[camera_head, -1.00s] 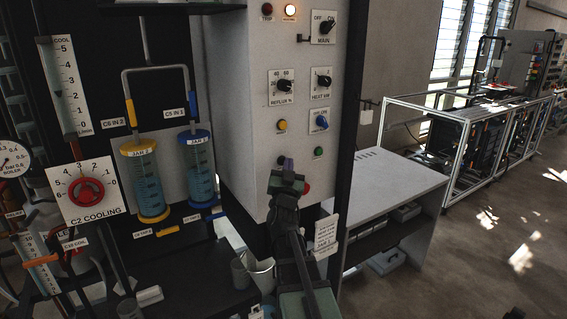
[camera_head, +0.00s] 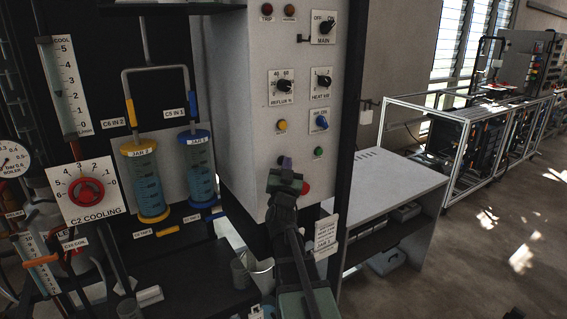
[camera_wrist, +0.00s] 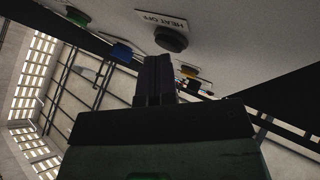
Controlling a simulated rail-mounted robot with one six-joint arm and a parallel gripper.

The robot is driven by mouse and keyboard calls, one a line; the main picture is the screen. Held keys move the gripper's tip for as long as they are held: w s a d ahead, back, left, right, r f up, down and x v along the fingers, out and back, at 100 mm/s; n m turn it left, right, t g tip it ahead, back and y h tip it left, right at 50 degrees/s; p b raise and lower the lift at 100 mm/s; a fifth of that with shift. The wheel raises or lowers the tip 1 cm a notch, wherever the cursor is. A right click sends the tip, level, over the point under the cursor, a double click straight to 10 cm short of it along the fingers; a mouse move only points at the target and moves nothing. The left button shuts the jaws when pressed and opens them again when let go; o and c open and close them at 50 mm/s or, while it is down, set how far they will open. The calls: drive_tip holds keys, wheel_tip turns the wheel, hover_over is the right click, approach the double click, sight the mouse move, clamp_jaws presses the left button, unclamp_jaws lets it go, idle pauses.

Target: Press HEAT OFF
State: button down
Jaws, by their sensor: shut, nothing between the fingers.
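The HEAT OFF label (camera_wrist: 163,20) shows upside down in the wrist view, beside a round black button (camera_wrist: 171,39) on the pale panel. My gripper (camera_wrist: 158,58) is shut and empty, its dark fingertips just below that button in the picture; I cannot tell whether they touch it. In the head view my gripper (camera_head: 287,163) is at the lower part of the white control panel (camera_head: 255,100). A dark button (camera_head: 281,159) shows partly beside the fingertips there, the rest hidden.
A red button (camera_head: 306,188) is right beside my gripper. Blue Jar 1 (camera_head: 202,175) and yellow-capped Jar 2 (camera_head: 150,185) stand left; a grey bench (camera_head: 390,185) stands right.

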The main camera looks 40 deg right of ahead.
drive_tip(key=shift+s+a, duration=0.1)
drive_tip(key=shift+s, duration=0.7)
drive_tip(key=s, duration=0.5)
drive_tip(key=shift+a, duration=0.25)
idle(0.4)
